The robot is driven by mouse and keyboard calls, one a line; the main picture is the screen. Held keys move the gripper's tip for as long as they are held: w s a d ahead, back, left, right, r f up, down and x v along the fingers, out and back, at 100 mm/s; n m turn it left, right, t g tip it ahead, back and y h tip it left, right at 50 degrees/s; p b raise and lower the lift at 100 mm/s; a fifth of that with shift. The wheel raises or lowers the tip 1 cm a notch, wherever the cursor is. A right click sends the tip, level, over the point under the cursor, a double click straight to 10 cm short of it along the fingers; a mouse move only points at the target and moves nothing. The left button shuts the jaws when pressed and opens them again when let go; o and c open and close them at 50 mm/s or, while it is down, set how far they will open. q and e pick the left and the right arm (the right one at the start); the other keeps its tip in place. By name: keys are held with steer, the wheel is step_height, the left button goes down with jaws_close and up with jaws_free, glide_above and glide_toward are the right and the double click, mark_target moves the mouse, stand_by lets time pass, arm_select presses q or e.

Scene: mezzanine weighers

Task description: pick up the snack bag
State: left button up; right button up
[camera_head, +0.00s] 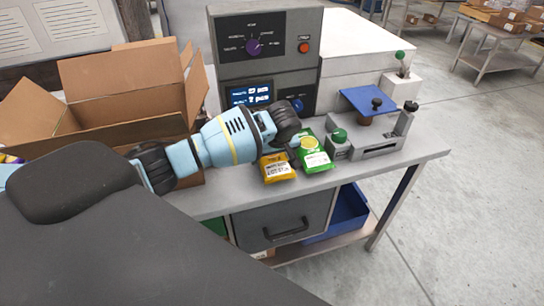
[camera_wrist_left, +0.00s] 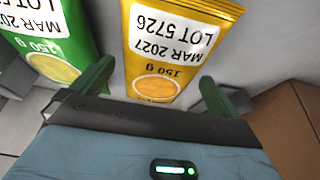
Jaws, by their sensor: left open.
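Two snack bags lie side by side on the grey bench. The yellow bag (camera_head: 278,168) carries a white date and lot label; it also shows in the left wrist view (camera_wrist_left: 168,45). The green bag (camera_head: 316,158) lies to its right, and in the left wrist view (camera_wrist_left: 55,40) it is at the upper left. My left gripper (camera_head: 283,148) is over the back of the bags. In the left wrist view its open green fingers (camera_wrist_left: 155,85) stand on either side of the near end of the yellow bag. Whether they touch it I cannot tell. My right gripper is out of view.
An open cardboard box (camera_head: 110,95) stands left on the bench (camera_head: 228,198). A grey control console (camera_head: 265,60) stands behind my gripper. A device with a blue plate (camera_head: 368,100) and green knob is right of the bags. A drawer (camera_head: 285,222) is below.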

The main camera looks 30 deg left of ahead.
arm_select(q)
steer(key=shift+x, duration=0.95)
steer(key=shift+r, duration=0.1)
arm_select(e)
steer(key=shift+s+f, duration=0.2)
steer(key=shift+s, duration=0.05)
arm_select(q)
steer(key=c, duration=0.9)
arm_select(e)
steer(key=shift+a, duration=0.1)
arm_select(q)
steer(key=shift+r, duration=0.1)
